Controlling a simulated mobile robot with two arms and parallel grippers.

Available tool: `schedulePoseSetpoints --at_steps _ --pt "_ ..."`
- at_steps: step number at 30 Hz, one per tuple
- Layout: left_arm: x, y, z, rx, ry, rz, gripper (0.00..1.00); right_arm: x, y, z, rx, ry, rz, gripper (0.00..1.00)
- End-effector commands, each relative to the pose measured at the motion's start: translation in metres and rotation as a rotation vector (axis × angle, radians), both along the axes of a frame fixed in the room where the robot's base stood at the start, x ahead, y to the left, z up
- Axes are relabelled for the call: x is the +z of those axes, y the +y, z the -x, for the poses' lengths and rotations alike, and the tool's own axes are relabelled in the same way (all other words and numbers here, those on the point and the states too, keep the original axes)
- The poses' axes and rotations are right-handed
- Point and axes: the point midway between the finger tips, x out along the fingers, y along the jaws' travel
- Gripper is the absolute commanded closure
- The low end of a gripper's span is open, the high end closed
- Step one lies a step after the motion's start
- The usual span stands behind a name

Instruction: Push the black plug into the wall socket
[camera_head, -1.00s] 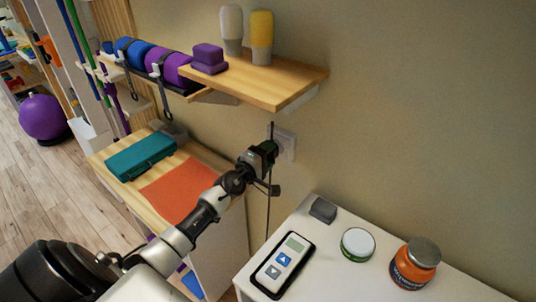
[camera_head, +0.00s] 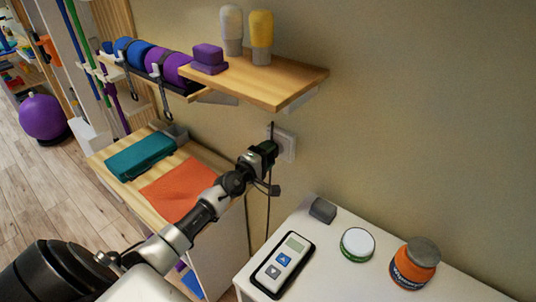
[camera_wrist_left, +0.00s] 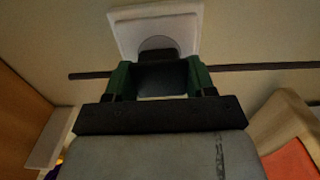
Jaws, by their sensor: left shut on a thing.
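The wall socket (camera_head: 287,146) is a white square plate on the beige wall, below the wooden shelf. In the left wrist view its plate (camera_wrist_left: 124,32) is at the top, with a grey round recess. My left gripper (camera_head: 269,150) is right at the socket, its green fingers shut on the black plug (camera_wrist_left: 162,78). In the wrist view the plug is a dark block overlapping the lower edge of the recess. The plug's front is hidden, so I cannot tell whether it enters the socket. My right gripper is not in view.
A wooden shelf (camera_head: 284,82) juts out above the socket. A white table (camera_head: 330,263) at lower right holds a remote-like device (camera_head: 282,264), a white-lidded jar (camera_head: 357,244) and an orange jar (camera_head: 413,264). A dark cable (camera_head: 268,215) hangs along the wall.

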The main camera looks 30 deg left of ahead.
Motion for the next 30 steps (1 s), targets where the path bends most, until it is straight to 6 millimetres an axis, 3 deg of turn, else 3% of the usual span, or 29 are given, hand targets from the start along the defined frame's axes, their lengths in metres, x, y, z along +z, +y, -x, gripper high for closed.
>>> schedulePoseSetpoints --at_steps 18,19,24,30 --pt "0.0 -0.001 -0.01 0.001 -0.001 0.0 0.66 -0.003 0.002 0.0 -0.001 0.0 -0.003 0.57" --pt "0.0 -0.001 -0.011 0.001 -0.001 0.0 0.44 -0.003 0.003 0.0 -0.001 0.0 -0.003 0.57" --pt "0.0 -0.001 -0.01 0.0 -0.001 0.001 0.18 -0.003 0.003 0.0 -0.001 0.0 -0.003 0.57" --pt "0.0 -0.001 -0.01 0.0 0.0 0.001 0.16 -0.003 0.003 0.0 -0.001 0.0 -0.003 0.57"
